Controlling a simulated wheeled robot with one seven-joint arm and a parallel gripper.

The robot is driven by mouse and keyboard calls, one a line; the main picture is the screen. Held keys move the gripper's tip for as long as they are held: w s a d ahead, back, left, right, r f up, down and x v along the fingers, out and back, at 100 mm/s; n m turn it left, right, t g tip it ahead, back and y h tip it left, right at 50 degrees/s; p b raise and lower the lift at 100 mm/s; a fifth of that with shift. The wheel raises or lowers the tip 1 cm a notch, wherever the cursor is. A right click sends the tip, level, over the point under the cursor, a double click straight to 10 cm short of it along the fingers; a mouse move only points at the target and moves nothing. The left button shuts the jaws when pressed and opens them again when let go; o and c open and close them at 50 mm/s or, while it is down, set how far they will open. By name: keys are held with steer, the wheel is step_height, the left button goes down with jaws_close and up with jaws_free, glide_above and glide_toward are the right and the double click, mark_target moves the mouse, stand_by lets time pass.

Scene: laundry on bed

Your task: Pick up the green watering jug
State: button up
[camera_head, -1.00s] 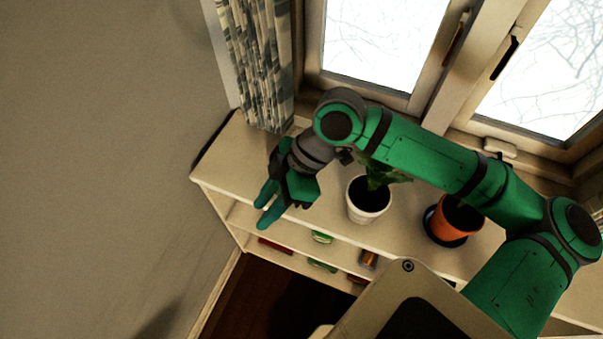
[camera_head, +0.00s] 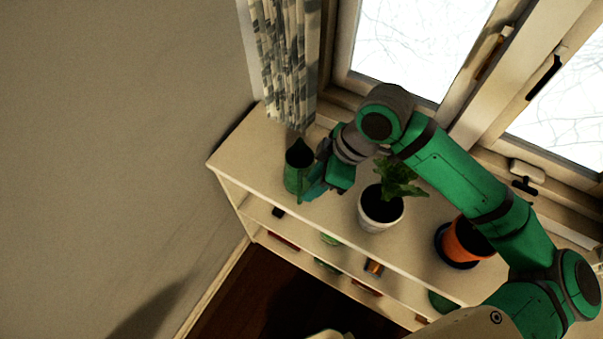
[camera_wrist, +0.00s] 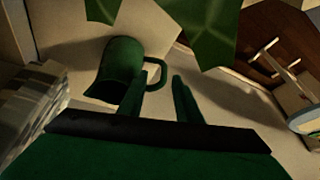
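The green watering jug (camera_head: 296,172) stands upright at the left end of the white shelf top in the head view. It also shows in the wrist view (camera_wrist: 118,68), its handle (camera_wrist: 157,74) facing my fingers. My gripper (camera_head: 313,186) is just right of the jug, at its handle side. In the wrist view my gripper (camera_wrist: 160,92) is open, with the handle appearing between the two fingertips. I cannot tell whether the fingers touch the jug. Part of the jug's lower side is hidden by a finger.
A white-potted plant (camera_head: 380,212) stands close to the right of my gripper, its leaves near my arm. An orange pot (camera_head: 465,240) is farther right. The curtain (camera_head: 290,75), window and wall (camera_head: 130,120) bound the shelf (camera_head: 335,210) behind and left.

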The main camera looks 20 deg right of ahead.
steer(key=x, duration=0.3)
steer(key=s+x, duration=0.1)
steer(key=x, duration=0.1)
steer(key=shift+a+f, duration=0.1)
steer(key=shift+a, duration=0.05)
steer(key=shift+w+a+f, duration=0.2)
steer(key=shift+a+f, duration=0.05)
steer(key=shift+f, duration=0.3)
steer(key=shift+c, duration=0.5)
jaws_close()
stand_by(0.4)
